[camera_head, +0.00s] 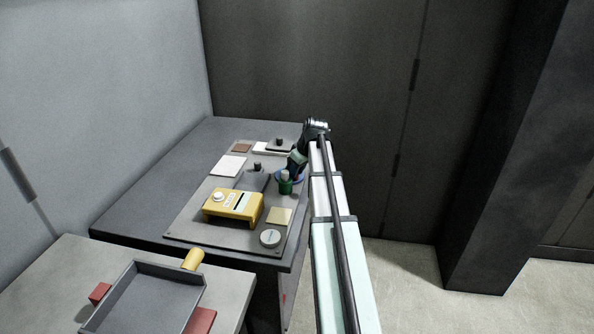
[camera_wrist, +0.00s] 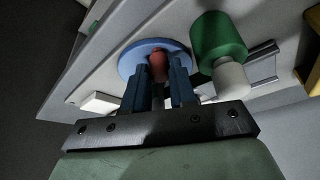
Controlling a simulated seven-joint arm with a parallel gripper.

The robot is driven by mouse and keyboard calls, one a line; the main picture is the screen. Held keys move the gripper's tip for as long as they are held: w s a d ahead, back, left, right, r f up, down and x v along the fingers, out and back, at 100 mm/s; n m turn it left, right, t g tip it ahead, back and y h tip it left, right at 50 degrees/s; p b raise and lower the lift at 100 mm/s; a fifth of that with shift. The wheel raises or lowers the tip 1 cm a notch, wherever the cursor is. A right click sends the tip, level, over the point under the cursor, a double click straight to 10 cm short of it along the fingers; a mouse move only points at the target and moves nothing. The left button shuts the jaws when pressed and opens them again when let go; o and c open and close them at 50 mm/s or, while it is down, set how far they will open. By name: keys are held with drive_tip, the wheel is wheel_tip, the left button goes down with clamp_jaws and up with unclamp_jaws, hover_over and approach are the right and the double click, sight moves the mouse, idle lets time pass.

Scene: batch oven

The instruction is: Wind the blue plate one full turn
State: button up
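The blue plate (camera_wrist: 131,65) is a round disc on the grey panel. A short red knob (camera_wrist: 158,66) stands up on it. My gripper (camera_wrist: 160,66) reaches down over the plate. Its two fingers stand close on either side of the red knob, with no clear gap, and look shut on it. The fingers hide part of the plate's near side. In the head view a sliver of the blue plate (camera_head: 281,178) shows beside my gripper (camera_head: 293,174), partly hidden by the arm and a green cylinder.
The green cylinder (camera_wrist: 217,42), with a white part, stands right beside the plate. A yellow box (camera_head: 233,205) with a white knob sits nearer on the panel. A round white dial (camera_head: 270,238) is at its front edge. A grey tray (camera_head: 145,299) lies on the nearer table.

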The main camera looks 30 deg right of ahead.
drive_tip(key=o, duration=0.4)
drive_tip(key=v, duration=1.3)
drive_tip(key=shift+s+r, duration=0.25)
drive_tip(key=shift+r, duration=0.05)
